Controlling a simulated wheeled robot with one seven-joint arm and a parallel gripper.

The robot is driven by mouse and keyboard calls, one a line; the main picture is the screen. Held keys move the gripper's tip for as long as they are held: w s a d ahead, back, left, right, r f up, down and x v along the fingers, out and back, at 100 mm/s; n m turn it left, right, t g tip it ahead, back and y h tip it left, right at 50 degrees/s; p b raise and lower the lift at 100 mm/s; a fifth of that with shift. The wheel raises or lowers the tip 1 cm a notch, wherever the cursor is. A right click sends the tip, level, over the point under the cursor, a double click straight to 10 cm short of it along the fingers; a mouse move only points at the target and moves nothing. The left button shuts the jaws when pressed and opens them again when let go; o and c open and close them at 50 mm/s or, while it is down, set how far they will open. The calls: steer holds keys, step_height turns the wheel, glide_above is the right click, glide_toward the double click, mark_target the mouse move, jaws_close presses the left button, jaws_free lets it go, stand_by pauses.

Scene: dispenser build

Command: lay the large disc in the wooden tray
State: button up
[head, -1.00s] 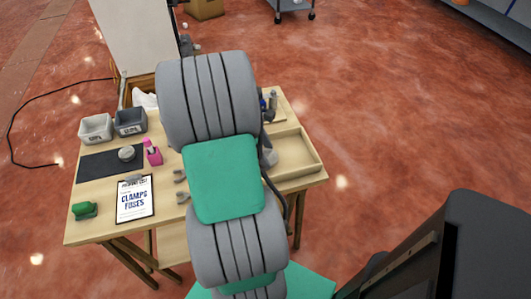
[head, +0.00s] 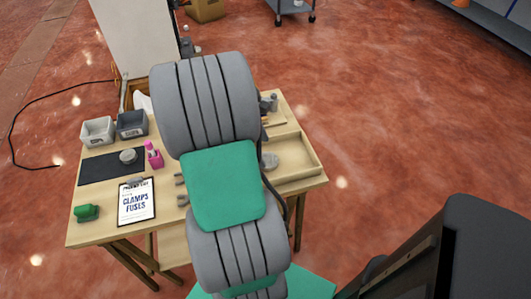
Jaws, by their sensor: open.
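The wooden tray (head: 314,152) is a shallow, light-wood tray at the right end of the table. A grey round disc (head: 270,161) shows at the tray's left side, just right of my arm, and looks flat inside it. My arm covers part of that area, so I cannot tell its exact contact with the tray floor. Another grey round piece (head: 128,156) sits on the dark mat at the left.
A white bin (head: 97,131) and a dark grey bin (head: 131,124) stand at the back left. Small grey parts (head: 270,102) stand behind the tray.

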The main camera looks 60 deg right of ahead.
steer(key=p+v, duration=0.2)
steer(key=v, duration=0.6)
steer(key=w+a+r+m+t+h, duration=0.1)
steer(key=w+a+t, duration=0.2)
steer(key=w+a, duration=0.65)
steer(key=a+m+t+y, duration=0.1)
steer(key=a, duration=1.1)
steer(key=s+a+f+m+t+y, duration=0.1)
steer(key=a+m+t+y, duration=0.1)
steer(key=a, duration=1.1)
steer(key=shift+s+t, duration=0.25)
steer(key=shift+t, duration=0.05)
steer(key=shift+d, duration=0.15)
